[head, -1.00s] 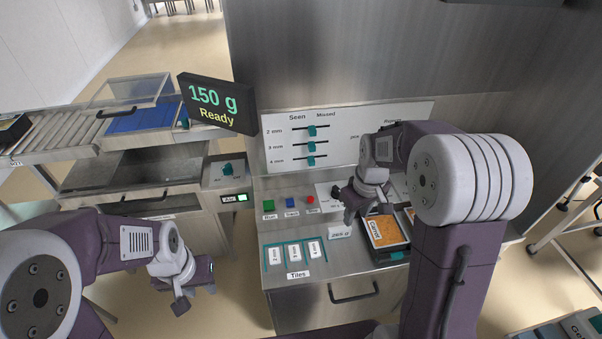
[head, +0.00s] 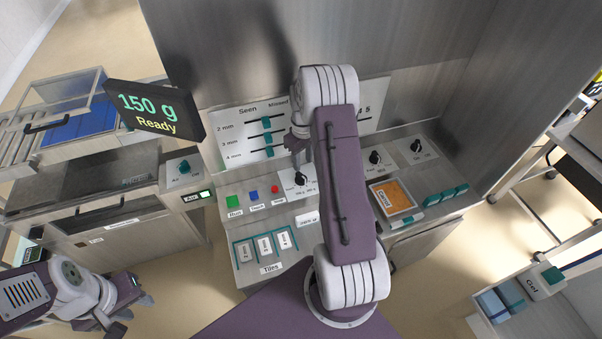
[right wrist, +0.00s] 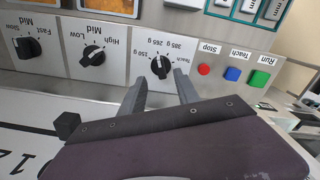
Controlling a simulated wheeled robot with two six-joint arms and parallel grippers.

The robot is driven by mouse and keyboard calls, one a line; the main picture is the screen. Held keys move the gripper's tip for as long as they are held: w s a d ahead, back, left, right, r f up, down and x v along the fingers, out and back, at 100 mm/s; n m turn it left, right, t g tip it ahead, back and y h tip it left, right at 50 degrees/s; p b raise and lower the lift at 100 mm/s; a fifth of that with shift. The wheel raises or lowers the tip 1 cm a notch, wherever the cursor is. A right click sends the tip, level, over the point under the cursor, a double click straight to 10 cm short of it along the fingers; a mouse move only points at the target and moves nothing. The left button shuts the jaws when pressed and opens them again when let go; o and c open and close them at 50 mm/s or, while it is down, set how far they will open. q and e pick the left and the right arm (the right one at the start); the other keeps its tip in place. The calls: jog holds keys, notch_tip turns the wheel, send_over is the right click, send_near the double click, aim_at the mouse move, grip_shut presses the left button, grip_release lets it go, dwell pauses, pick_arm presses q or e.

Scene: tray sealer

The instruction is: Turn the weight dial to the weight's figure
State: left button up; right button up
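The weight dial (head: 301,179) is a black knob on a white plate marked Teach, 150 g, 265 g and 385 g. It shows upside down in the right wrist view (right wrist: 159,67); I cannot tell its setting for certain. The display (head: 152,108) reads "150 g Ready". A small weight card (head: 307,220) stands below the dial; it seems to read 265 g. My right gripper (right wrist: 161,91) is open and empty, its fingers pointing toward the dial without touching it; in the head view (head: 298,146) it is above the dial. My left gripper (head: 133,303) looks open and empty, low at the left.
Green, blue and red buttons (head: 253,196) sit left of the dial. Two more dials (head: 375,157) are to its right. Tiles (head: 265,245) lie in front, and an orange-filled tray (head: 393,197) sits to the right. The slider board (head: 226,122) stands behind.

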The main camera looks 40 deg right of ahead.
aim_at(303, 176)
notch_tip(303, 176, down, 8)
jog(key=shift+p, duration=0.3)
grip_shut()
